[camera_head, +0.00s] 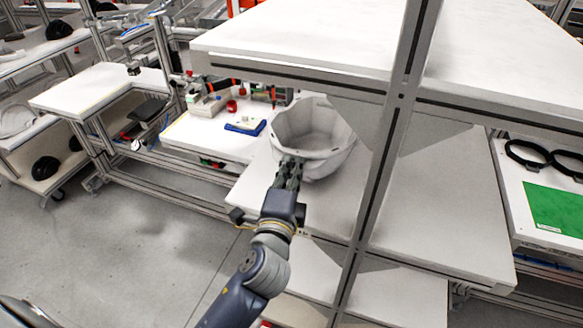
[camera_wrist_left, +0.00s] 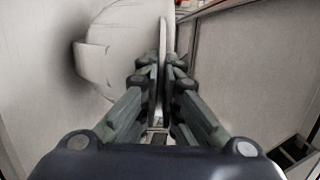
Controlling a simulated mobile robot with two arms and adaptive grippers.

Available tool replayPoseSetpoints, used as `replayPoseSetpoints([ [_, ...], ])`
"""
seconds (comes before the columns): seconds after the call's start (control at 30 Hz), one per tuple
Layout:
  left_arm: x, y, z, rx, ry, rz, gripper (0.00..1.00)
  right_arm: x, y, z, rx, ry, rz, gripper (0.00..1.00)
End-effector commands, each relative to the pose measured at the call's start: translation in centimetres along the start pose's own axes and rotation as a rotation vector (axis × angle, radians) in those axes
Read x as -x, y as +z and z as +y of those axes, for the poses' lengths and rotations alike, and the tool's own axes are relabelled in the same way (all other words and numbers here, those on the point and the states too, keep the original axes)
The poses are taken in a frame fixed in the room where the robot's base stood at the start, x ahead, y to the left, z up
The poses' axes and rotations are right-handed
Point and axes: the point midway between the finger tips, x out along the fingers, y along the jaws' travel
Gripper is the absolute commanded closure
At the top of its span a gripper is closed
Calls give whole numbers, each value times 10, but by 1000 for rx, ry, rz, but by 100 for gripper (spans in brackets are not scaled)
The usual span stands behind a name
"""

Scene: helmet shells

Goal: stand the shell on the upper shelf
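The white helmet shell (camera_head: 318,122) is open side up at the lower shelf (camera_head: 262,196), beside the metal upright. Whether it touches that shelf is hard to tell. My left gripper (camera_head: 288,168) reaches it from the front, at the near rim. In the left wrist view, the fingers (camera_wrist_left: 160,75) are closed on both sides of the thin rim of the shell (camera_wrist_left: 120,45), pinching it. The upper shelf (camera_head: 310,38) is a wide white board above and behind the shell, with its surface clear. My right gripper is not in view.
A metal upright (camera_head: 385,165) stands just right of the shell, and the upper shelf's front rail (camera_head: 290,73) runs above it. A side bench (camera_head: 205,135) holds a blue tool and small boxes. At right lie black rings (camera_head: 528,153) and a green mat (camera_head: 556,208).

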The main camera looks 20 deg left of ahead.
Motion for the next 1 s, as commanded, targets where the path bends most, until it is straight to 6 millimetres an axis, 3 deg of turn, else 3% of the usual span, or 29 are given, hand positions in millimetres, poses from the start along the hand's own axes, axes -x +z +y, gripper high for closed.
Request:
replayPoseSetpoints([
  [0.1,0,0,2,1,-4,1,100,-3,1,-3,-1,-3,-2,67],
  [0.2,0,0,0,1,-4,0,73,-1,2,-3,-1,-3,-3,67],
  [0.23,0,0,0,1,-4,0,72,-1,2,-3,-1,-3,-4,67],
  [0.67,8,0,4,0,4,1,72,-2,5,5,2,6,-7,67],
  [1.0,68,0,4,2,5,0,72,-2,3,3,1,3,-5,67],
])
